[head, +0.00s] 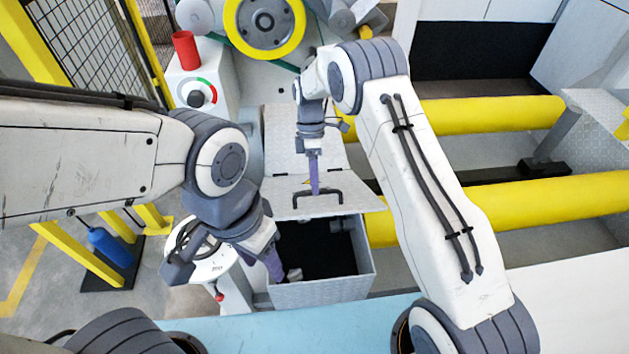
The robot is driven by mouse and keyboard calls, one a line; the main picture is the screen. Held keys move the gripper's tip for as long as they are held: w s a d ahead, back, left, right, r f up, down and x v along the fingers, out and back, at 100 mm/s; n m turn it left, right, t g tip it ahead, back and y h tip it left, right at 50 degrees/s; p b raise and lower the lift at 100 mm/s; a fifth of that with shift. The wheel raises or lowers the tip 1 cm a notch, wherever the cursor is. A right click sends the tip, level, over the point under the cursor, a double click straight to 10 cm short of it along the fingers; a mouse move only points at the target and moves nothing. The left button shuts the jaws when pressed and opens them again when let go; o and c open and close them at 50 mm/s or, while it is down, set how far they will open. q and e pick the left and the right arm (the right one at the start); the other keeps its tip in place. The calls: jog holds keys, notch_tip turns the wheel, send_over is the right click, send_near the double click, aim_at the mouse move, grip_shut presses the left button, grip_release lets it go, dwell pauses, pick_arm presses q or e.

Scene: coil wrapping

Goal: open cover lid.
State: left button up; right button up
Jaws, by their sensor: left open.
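The cover lid (355,203) is a grey patterned metal plate with a black bar handle (338,196). It is tilted up, and the dark inside of the metal box (321,292) shows below it. My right gripper (315,191) points down at the handle, its purple fingers shut on the bar; they appear nearly edge-on. My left gripper (276,272) is open and empty at the left rim of the box, apart from the lid. Its purple fingers overlap in this view, and the gap between them is hidden.
A white pedestal with a handwheel (210,264) stands left of the box. A control box (203,90) with a red cylinder (185,50) is behind it. Yellow rollers (560,204) lie to the right. A pale blue surface (300,330) is in front.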

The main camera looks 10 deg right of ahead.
jog(key=shift+a+r, duration=0.1)
dwell(0.3)
jog(key=v, duration=1)
jog(key=shift+r+p, duration=0.15)
jog(key=shift+p, duration=0.2)
jog(key=shift+w, duration=0.15)
